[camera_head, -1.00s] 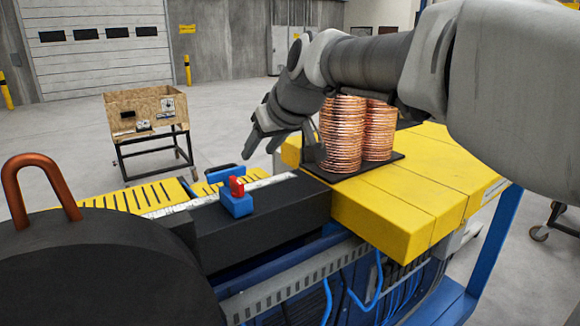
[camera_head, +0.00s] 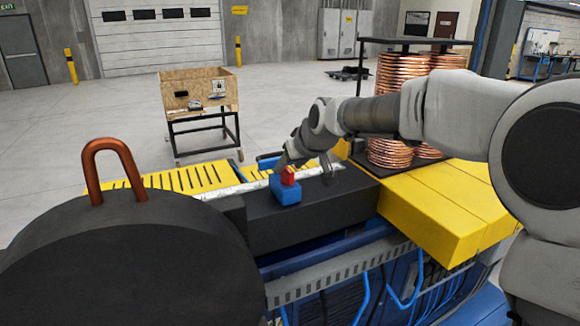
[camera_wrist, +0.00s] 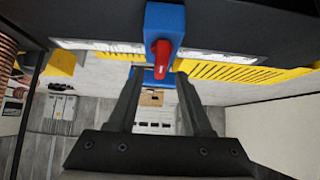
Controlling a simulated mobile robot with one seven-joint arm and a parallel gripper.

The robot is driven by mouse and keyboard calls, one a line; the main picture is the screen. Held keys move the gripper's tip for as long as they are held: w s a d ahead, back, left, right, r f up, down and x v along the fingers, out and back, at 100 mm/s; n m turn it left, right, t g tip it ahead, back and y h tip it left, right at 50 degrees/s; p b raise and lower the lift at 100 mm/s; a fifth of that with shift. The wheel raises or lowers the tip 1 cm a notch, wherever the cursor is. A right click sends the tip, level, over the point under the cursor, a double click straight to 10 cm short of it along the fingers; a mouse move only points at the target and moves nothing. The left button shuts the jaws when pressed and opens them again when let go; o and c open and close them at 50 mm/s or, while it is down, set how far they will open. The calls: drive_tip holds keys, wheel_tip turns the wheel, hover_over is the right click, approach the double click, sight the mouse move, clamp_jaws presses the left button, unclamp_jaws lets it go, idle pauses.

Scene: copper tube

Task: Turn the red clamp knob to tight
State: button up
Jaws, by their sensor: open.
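The red clamp knob (camera_head: 288,176) sits on a blue clamp block (camera_head: 285,191) on the black beam of the machine. In the wrist view the red knob (camera_wrist: 162,58) stands out from the blue block (camera_wrist: 165,22), above and between my fingertips. My gripper (camera_head: 305,172) is just behind and beside the knob in the head view; its fingers (camera_wrist: 160,75) are open with nothing between them that I can see held. Whether a finger touches the knob cannot be told.
A black drum with a bent copper tube (camera_head: 112,165) fills the left front. Yellow slotted plates (camera_head: 190,178) lie behind the black beam (camera_head: 330,208). Copper coils (camera_head: 405,95) stand on the right behind my arm, beside yellow blocks (camera_head: 430,205).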

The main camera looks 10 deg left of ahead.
sight(287, 169)
drive_tip(key=shift+x, duration=1.6)
clamp_jaws()
